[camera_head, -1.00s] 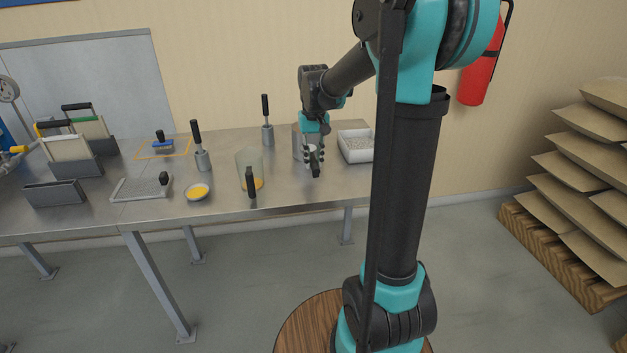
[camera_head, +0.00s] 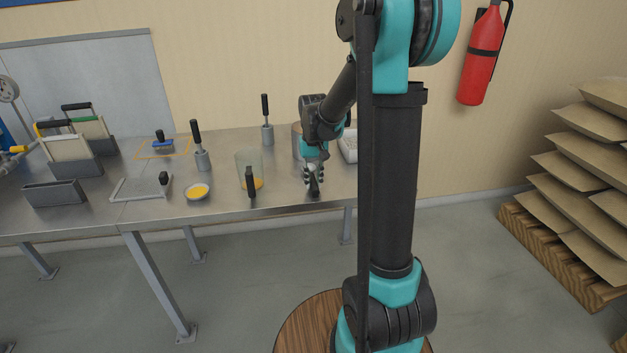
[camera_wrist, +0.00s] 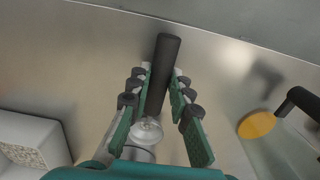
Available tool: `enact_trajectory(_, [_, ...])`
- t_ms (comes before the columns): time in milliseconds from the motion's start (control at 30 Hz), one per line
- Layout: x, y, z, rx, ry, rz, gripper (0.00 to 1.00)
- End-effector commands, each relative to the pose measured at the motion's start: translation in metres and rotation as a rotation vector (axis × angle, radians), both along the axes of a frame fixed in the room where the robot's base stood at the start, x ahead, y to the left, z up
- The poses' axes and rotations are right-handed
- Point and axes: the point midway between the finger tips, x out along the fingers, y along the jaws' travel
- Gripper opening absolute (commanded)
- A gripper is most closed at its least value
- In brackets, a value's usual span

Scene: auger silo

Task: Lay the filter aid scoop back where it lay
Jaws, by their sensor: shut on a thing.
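The filter aid scoop has a black cylindrical handle (camera_wrist: 164,70) and a small pale metal bowl (camera_wrist: 147,130). In the wrist view the handle lies between the two green-padded fingers of my gripper (camera_wrist: 165,92), which is shut on it. In the head view my gripper (camera_head: 313,175) is low over the steel table near its front edge, and the scoop's dark handle (camera_head: 315,187) points towards the front. I cannot tell whether the scoop touches the table. A white tray of pale granules (camera_head: 349,147) stands behind and to the right, partly hidden by my arm.
The table (camera_head: 285,190) is bare between beaker and gripper.

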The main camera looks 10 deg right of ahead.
Motion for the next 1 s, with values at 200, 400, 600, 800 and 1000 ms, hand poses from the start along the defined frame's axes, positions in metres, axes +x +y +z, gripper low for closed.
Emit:
enact_trajectory(200, [0.000,0.000,-0.001,0.000,0.000,0.000,0.40])
enact_trajectory(400, [0.000,0.000,0.000,0.000,0.000,0.000,0.40])
enact_trajectory(600, [0.000,0.000,0.008,0.000,0.000,0.000,0.40])
enact_trajectory(800, [0.000,0.000,0.040,0.000,0.000,0.000,0.40])
enact_trajectory(1000, [0.000,0.000,0.081,0.000,0.000,0.000,0.40])
